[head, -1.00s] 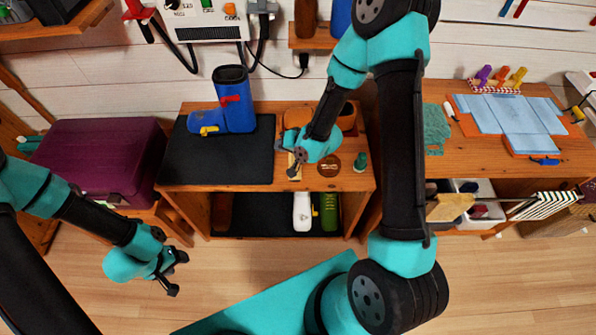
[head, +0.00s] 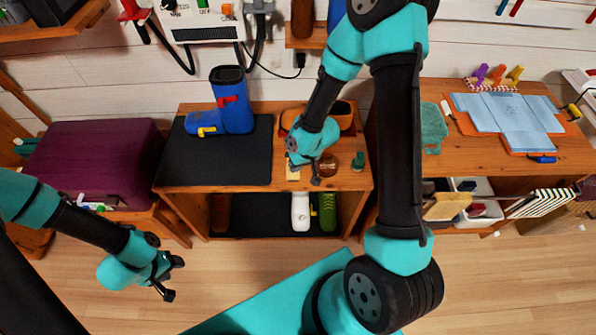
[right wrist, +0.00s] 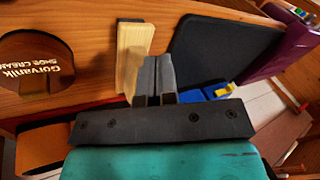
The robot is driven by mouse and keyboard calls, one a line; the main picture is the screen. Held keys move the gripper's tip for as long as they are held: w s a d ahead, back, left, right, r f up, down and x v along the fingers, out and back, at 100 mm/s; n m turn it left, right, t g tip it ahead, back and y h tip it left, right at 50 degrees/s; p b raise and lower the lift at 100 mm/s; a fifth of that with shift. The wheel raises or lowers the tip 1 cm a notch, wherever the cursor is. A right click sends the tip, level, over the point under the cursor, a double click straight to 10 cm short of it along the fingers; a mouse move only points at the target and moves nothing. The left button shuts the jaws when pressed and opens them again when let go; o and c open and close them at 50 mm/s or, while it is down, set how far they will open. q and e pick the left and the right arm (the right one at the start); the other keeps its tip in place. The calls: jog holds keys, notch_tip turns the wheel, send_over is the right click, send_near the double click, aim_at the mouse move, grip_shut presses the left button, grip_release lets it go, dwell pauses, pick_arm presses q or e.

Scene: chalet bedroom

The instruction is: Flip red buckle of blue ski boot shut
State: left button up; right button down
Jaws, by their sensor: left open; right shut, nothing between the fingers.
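The blue ski boot (head: 235,112) stands on the black mat (head: 205,165), its toe to the left. Its red buckle (head: 228,100) is on the upper shaft and its yellow buckle (head: 207,131) near the toe. I cannot tell how far the red buckle is turned. My right gripper (head: 312,178) is shut and empty, over the bench right of the mat, apart from the boot. Its fingers (right wrist: 153,78) also show in the right wrist view, with part of the boot and the yellow buckle (right wrist: 223,90) beyond them. My left gripper (head: 176,278) is open and empty above the floor.
A pale wooden block (right wrist: 136,50) and a round shoe cream tin (right wrist: 36,65) lie near my right gripper. An orange-brown container (head: 340,112) stands behind it. A purple case (head: 90,160) is left of the mat. The front of the mat is clear.

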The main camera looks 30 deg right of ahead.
jog(key=shift+s+f, duration=0.65)
jog(key=shift+s, duration=0.3)
jog(key=s+a+f+m+g, duration=0.1)
jog(key=s+a+f+m, duration=0.1)
jog(key=s+f, duration=0.5)
jog(key=shift+s+g, duration=0.3)
jog(key=shift+s, duration=0.5)
jog(key=c, duration=1.9)
grip_release()
